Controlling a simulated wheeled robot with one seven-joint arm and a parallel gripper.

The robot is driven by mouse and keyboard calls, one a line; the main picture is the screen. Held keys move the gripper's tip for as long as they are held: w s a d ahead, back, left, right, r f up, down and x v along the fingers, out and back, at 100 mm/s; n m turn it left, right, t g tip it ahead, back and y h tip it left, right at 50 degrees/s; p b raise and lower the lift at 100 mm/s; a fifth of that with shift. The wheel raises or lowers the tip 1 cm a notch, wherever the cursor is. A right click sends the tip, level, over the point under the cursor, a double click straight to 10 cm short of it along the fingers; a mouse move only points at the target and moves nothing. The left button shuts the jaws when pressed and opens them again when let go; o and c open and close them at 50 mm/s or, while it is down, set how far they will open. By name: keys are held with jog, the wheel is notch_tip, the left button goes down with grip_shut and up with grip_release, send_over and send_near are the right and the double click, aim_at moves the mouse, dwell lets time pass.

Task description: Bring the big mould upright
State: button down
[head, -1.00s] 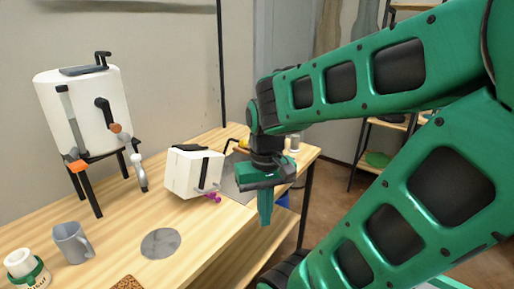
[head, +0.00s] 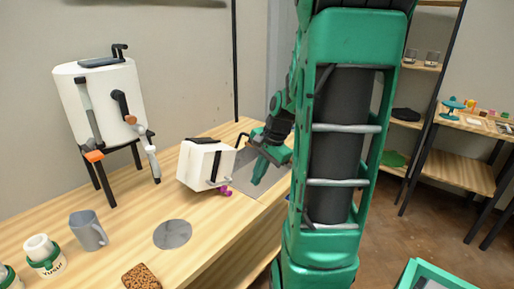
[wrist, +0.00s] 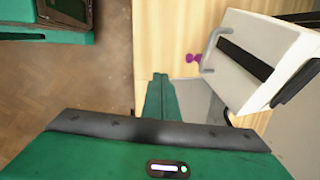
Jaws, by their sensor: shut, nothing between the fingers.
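The big mould (head: 205,167) is a white block with a black band and a handle on its side. It sits on the wooden table and looks tipped over, with a purple knob (head: 224,191) at its lower front edge. In the wrist view the mould (wrist: 255,65) is at the upper right, with its grey handle facing my fingers. My gripper (head: 256,181) is just right of the mould, apart from it, pointing down. Its green fingers are together and empty; in the wrist view the fingertips (wrist: 160,78) are left of the mould.
A white tank (head: 100,100) on black legs stands behind left. A grey mug (head: 87,232), a grey disc (head: 173,234), a brown sponge-like block (head: 141,277) and a labelled jar (head: 45,258) are on the table. A grey mat (head: 245,172) lies right of the mould. Shelves (head: 455,170) stand at right.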

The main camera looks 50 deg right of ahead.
jog(key=w+d+m+t, duration=0.3)
jog(key=d+m+t, duration=0.1)
jog(key=d+m, duration=0.5)
jog(key=w+d+f+m+t, duration=0.1)
jog(key=w+d+m+t, duration=0.3)
jog(key=d+m, duration=0.5)
jog(key=shift+d+f, duration=0.15)
jog(key=shift+d, duration=1.05)
jog(key=x, duration=1)
jog(key=shift+w+r, duration=0.25)
jog(key=shift+r, duration=0.8)
jog(key=shift+w+r, duration=0.2)
jog(key=shift+r, duration=0.9)
